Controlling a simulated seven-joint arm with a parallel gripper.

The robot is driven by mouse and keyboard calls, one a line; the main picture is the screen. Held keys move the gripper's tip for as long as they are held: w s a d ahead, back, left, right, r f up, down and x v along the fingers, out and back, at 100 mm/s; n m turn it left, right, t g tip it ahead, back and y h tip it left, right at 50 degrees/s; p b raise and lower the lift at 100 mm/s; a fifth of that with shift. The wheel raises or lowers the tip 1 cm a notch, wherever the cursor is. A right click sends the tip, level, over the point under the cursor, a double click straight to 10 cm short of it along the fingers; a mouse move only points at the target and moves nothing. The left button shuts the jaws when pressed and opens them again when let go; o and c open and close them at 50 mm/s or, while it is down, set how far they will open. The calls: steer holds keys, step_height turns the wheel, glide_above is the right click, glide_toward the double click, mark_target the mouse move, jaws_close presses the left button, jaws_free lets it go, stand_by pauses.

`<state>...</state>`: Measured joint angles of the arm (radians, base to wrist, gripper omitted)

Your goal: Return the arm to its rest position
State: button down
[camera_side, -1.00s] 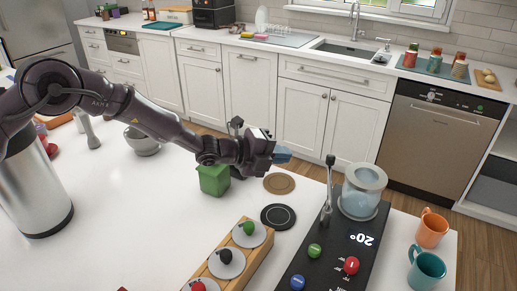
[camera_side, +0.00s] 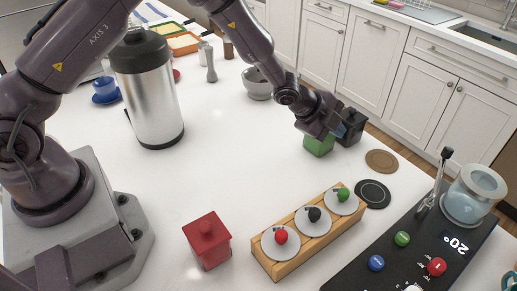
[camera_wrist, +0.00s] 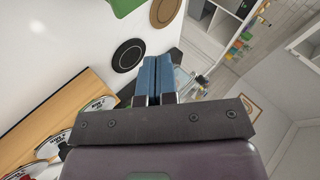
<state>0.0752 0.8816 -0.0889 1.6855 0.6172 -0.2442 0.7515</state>
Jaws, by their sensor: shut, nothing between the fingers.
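My gripper (camera_side: 346,124) is at the far side of the white counter, at the end of my outstretched arm. Its blue fingers are together with nothing between them; they also show shut in the wrist view (camera_wrist: 153,78). In the wrist view a green edge (camera_wrist: 124,5) shows at the top, and a black round coaster (camera_wrist: 128,55) lies left of the fingers.
A tan coaster (camera_side: 381,161) lies right of the canisters. A wooden rack (camera_side: 307,245) holds lids with coloured knobs. A red canister (camera_side: 207,242), a steel flask (camera_side: 148,95) and a black machine (camera_side: 420,255) with a glass jar (camera_side: 472,196) stand around. The middle counter is clear.

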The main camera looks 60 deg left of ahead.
steer(key=s+a+r+n+g+y, duration=0.4)
steer(key=s+a+r+n, duration=0.5)
steer(key=s+r+n, duration=0.5)
steer(key=s+r, duration=0.3)
steer(key=s, duration=0.3)
steer(key=s+a+r+n, duration=0.1)
steer(key=s+r+n, duration=0.1)
steer(key=s, duration=0.5)
steer(key=s+a+r+n+t, duration=0.1)
steer(key=s+r, duration=0.4)
steer(key=s, duration=0.2)
steer(key=shift+s+r, duration=0.3)
steer(key=shift+s, duration=0.1)
